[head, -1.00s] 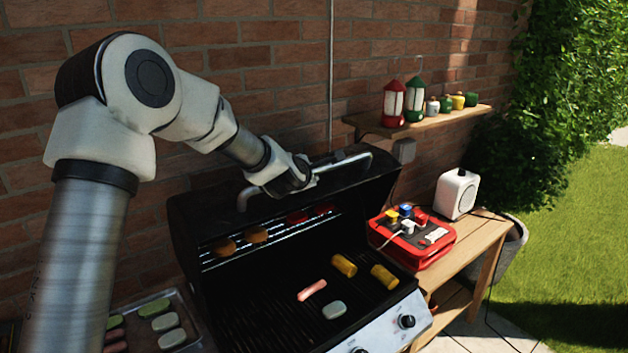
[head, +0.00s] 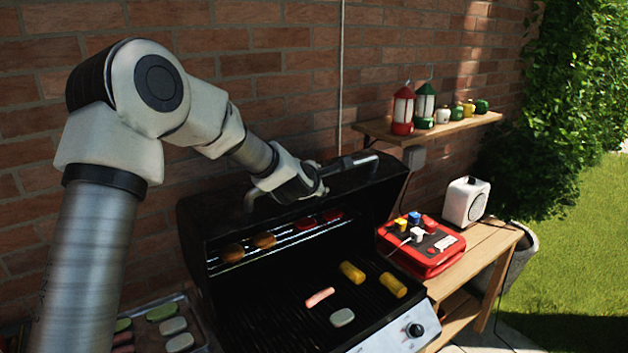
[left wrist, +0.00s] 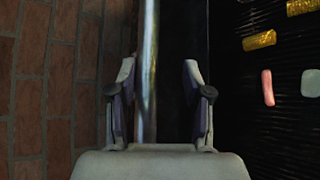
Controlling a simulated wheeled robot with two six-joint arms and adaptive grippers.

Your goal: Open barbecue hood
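The barbecue hood (head: 225,211) is raised, with the grill (head: 280,305) and the food on it exposed. Its metal bar handle (head: 366,161) runs along the hood's top front; it also shows in the left wrist view (left wrist: 149,60). My left gripper (head: 318,182) is at the handle. In the left wrist view its two fingers (left wrist: 158,85) are spread wide, with the bar lying between them, nearer the left finger. Whether the bar touches a finger I cannot tell. My right gripper is in neither view.
A brick wall (head: 270,75) stands behind the barbecue. On the right, a wooden side table (head: 490,245) holds a red case (head: 420,262) and a white radio-like box (head: 466,202). A tray (head: 195,322) of food sits at lower left.

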